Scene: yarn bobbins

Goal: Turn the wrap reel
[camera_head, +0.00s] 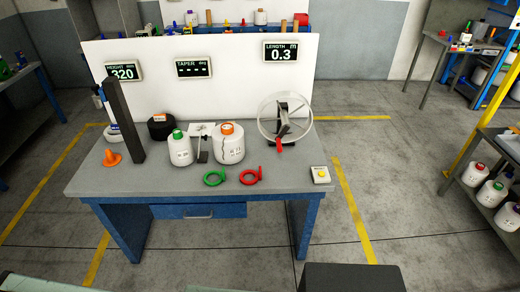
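The wrap reel (301,104) stands at the right end of the grey workbench. It is a pale, see-through wheel on a dark stand. A red handle (279,146) shows at the lower middle of the reel, toward the front. A display (281,52) on the white back panel above it is labelled length and reads 0.3. My gripper is not in view, and nothing is seen touching the reel.
On the workbench (300,178), an orange-topped bobbin (229,146) and a green-topped bobbin (180,150) stand left of the reel. Green (214,178) and red (251,176) ring tools lie in front. A yellow-button box (320,175) sits at the right edge. A dark post (125,120) stands left.

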